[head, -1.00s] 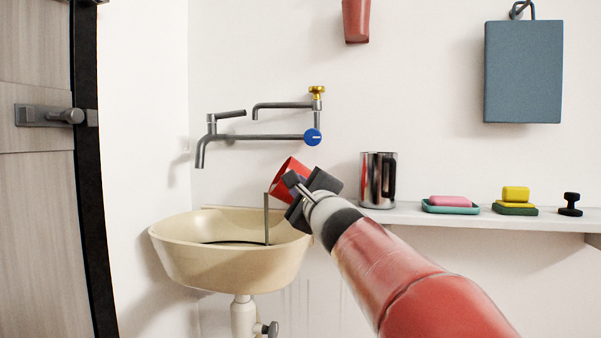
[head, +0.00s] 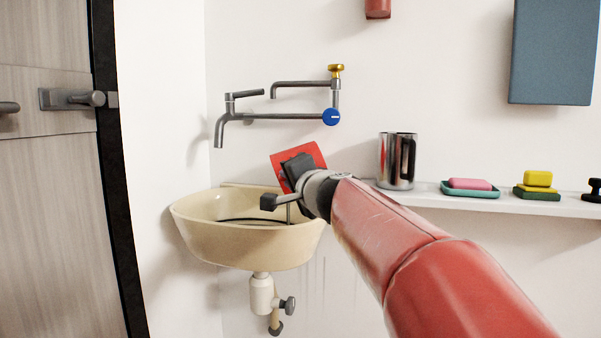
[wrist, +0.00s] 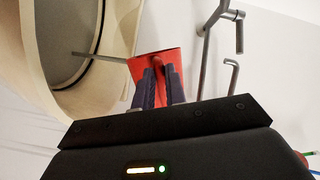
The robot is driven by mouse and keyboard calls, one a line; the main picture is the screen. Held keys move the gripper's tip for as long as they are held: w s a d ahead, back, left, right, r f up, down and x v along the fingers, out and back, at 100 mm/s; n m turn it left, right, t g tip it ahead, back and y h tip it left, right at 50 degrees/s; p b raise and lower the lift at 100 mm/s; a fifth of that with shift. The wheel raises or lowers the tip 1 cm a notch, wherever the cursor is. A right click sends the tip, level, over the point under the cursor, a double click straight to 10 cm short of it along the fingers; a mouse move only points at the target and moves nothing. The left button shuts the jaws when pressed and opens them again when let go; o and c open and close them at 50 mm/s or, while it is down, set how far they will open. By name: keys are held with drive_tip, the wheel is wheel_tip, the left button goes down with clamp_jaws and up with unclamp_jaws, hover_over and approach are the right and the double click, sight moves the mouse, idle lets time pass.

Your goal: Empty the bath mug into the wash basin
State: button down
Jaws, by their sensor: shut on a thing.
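The red bath mug (head: 312,152) is tilted above the right side of the cream wash basin (head: 250,245). My gripper (head: 292,178) is shut on it and partly hides it. In the wrist view the two dark fingers (wrist: 161,90) close on a reddish part of the mug (wrist: 173,57), seemingly its handle. A thin grey stream (wrist: 97,56) runs from the mug toward the inside of the basin (wrist: 40,15). In the head view a short piece of the stream shows beside the gripper. The mug's inside is hidden.
A wall tap (head: 235,118) with a blue knob hangs above the basin. A steel mug (head: 396,160) and soap dishes (head: 470,190) stand on the shelf (head: 450,203) to the right. A door (head: 50,200) is at the left. A drain pipe (head: 262,293) runs below the basin.

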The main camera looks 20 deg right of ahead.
drive_tip(key=shift+w+a+n+p, duration=0.1)
drive_tip(key=shift+a+n+p, duration=0.25)
drive_tip(key=shift+a+n, duration=0.25)
drive_tip(key=shift+d+f, duration=0.1)
drive_tip(key=b, duration=0.4)
drive_tip(key=shift+d+f, duration=0.15)
drive_tip(key=shift+f, duration=0.05)
